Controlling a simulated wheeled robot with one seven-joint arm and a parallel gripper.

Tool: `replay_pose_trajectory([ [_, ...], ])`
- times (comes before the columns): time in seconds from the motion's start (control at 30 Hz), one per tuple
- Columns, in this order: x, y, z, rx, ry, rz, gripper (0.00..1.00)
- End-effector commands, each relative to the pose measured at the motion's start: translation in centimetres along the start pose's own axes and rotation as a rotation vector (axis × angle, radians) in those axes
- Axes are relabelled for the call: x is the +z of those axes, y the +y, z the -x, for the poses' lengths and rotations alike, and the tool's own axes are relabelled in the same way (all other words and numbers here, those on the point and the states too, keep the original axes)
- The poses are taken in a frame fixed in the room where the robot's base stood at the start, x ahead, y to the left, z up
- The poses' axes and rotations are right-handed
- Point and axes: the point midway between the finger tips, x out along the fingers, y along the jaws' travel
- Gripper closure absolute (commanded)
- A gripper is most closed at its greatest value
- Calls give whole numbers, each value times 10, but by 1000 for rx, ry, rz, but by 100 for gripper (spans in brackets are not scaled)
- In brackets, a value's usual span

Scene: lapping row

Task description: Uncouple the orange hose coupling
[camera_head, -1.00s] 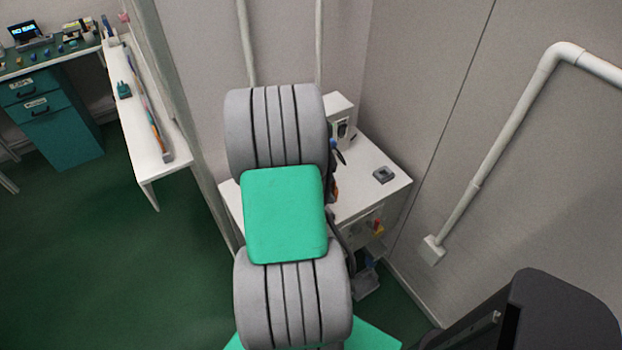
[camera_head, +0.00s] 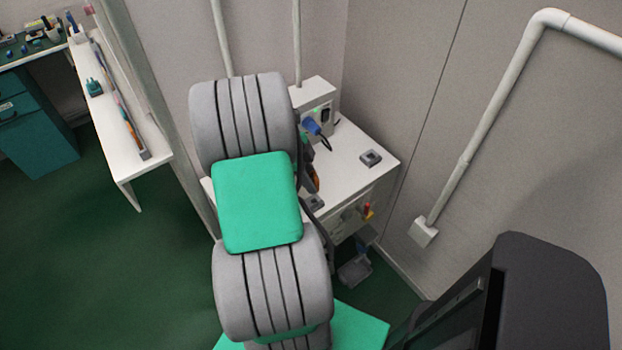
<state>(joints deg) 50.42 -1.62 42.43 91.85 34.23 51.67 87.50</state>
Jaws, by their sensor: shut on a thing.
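A small orange piece (camera_head: 313,181), which may be the orange hose coupling, shows just right of my arm over the white cabinet top. It is mostly hidden, and I cannot tell whether it is joined or apart. My grey and green arm covers the left part of the cabinet.
The white cabinet (camera_head: 352,143) stands in the corner. On it are a box (camera_head: 318,90) with a blue plug (camera_head: 311,126) and a small grey block (camera_head: 371,158). A red and yellow handle (camera_head: 368,211) is on its front. A white bench (camera_head: 126,157) stands left; green floor is open between.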

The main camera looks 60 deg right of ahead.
Motion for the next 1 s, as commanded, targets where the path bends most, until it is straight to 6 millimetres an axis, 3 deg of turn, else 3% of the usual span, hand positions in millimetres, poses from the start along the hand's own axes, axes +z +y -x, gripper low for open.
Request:
replay_pose_trajectory([
  [0.1, 8, 0, -18, 0, 0, 1, 100],
  [0.27, 12, 0, -28, -1, 0, 1, 100],
  [1.0, 13, 0, -29, -2, 0, 1, 100],
])
